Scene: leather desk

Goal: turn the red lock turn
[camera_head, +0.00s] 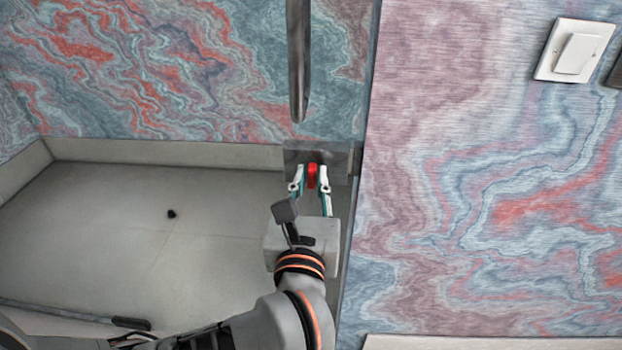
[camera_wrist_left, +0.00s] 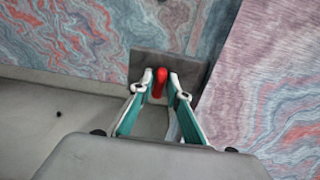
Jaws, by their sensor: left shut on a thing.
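The red lock turn (camera_head: 312,173) is a small red knob on a grey metal plate (camera_head: 338,160), low on the marbled wall. It also shows in the left wrist view (camera_wrist_left: 159,80), standing upright in front of the plate. My left gripper (camera_head: 311,185) has its two white-tipped, green-sided fingers on either side of the red turn, shut on it. In the left wrist view the fingertips (camera_wrist_left: 160,86) flank the turn closely. My right gripper is not in either view.
A long metal bar (camera_head: 299,60) hangs above the plate. A marbled wall panel (camera_head: 480,180) stands close on the right, with a white switch (camera_head: 574,50). The grey floor (camera_head: 150,230) at left is open, with a small dark spot (camera_head: 171,213).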

